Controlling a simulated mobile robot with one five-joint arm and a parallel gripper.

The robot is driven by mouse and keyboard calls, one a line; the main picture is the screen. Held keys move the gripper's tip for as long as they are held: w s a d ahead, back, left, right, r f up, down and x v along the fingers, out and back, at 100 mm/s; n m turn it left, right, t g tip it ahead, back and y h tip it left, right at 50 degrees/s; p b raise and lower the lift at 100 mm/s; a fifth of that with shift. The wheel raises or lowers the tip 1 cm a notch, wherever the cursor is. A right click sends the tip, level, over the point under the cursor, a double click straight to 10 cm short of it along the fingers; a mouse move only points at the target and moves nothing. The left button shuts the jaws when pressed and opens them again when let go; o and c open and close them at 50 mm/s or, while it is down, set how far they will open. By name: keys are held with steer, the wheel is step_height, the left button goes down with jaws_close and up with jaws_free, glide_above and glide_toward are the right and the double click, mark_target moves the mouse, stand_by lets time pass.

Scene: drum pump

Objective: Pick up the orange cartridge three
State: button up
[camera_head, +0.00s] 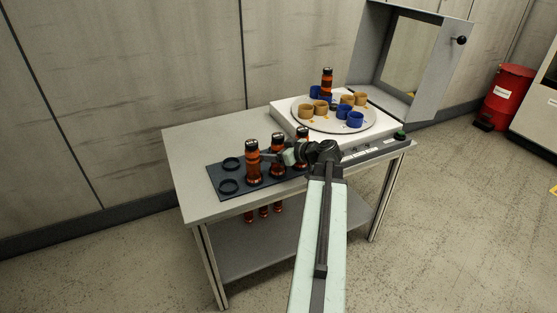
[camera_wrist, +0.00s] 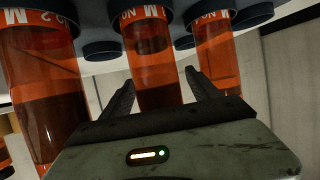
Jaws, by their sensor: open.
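Three orange cartridges with dark caps stand in a row on a dark rack (camera_head: 214,180): a left one (camera_head: 254,165), a middle one (camera_head: 276,143) and a right one (camera_head: 303,133). The left cartridge's label (camera_wrist: 38,17) appears to read "NO 2", upside down. The middle cartridge's number cannot be read, so I cannot tell which is three.
A turntable (camera_head: 306,126) holds blue and tan cups and another orange cartridge (camera_head: 327,80). A grey frame (camera_head: 437,75) stands behind it. Orange cylinder ends (camera_head: 264,212) show beneath the tabletop. A red drum (camera_head: 508,95) stands right.

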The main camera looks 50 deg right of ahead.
steer(key=shift+w, duration=0.1)
jaws_close()
step_height(320, 180, up, 10)
steer(key=p, duration=1)
